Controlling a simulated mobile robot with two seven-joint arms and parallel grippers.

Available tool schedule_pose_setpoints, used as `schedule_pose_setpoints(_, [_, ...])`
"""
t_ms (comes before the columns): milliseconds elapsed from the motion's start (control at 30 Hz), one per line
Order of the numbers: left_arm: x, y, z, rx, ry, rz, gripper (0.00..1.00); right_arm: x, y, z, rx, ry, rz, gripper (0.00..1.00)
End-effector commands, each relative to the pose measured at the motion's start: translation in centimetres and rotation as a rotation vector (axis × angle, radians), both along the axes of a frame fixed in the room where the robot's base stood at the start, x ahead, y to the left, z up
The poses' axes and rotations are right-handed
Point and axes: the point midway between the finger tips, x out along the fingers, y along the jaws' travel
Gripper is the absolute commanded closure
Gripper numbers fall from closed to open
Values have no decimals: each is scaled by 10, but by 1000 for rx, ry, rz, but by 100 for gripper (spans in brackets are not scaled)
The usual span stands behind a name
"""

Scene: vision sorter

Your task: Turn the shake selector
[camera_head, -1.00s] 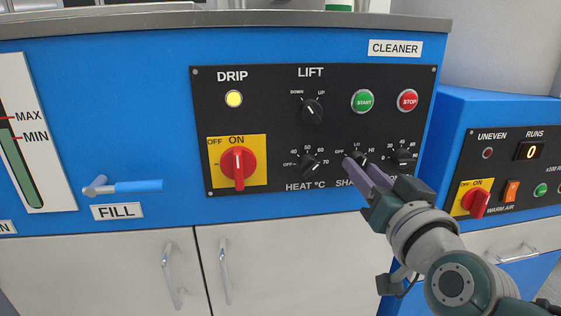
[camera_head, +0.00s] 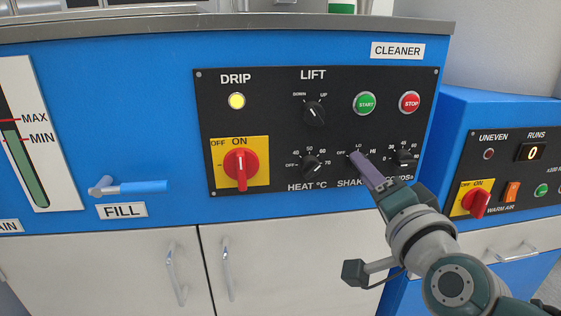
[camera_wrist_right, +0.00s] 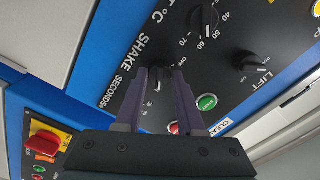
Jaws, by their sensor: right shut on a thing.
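The shake selector is a small black knob on the black control panel (camera_head: 258,97), with OFF, LO and HI marked around it. In the head view my right gripper (camera_head: 359,160) covers most of it. In the right wrist view the selector (camera_wrist_right: 158,87) is between the two purple fingers of my right gripper (camera_wrist_right: 160,82), which is shut on it. I cannot tell which mark its pointer faces. My left gripper is not in view.
The heat knob (camera_head: 311,165) is close on the left and the seconds knob (camera_head: 404,157) close on the right. Above are the lift knob (camera_head: 314,112), green start button (camera_head: 364,103) and red stop button (camera_head: 409,102). A red switch (camera_head: 241,165) is further left.

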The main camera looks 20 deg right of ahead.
Motion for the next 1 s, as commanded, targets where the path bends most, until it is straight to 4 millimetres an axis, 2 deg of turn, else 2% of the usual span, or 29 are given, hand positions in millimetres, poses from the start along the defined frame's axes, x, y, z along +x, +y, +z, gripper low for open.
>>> schedule_pose_setpoints(567, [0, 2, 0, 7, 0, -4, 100, 0, 0, 1, 31, -9, 0, 100])
schedule_pose_setpoints(600, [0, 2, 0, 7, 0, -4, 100, 0, 0, 1, 31, -9, 0, 58])
schedule_pose_setpoints(833, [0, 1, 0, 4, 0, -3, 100, 0, 0, 0, 29, -8, 0, 33])
schedule_pose_setpoints(1000, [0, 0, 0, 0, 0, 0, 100, 0, 0, 0, 29, -7, 0, 33])
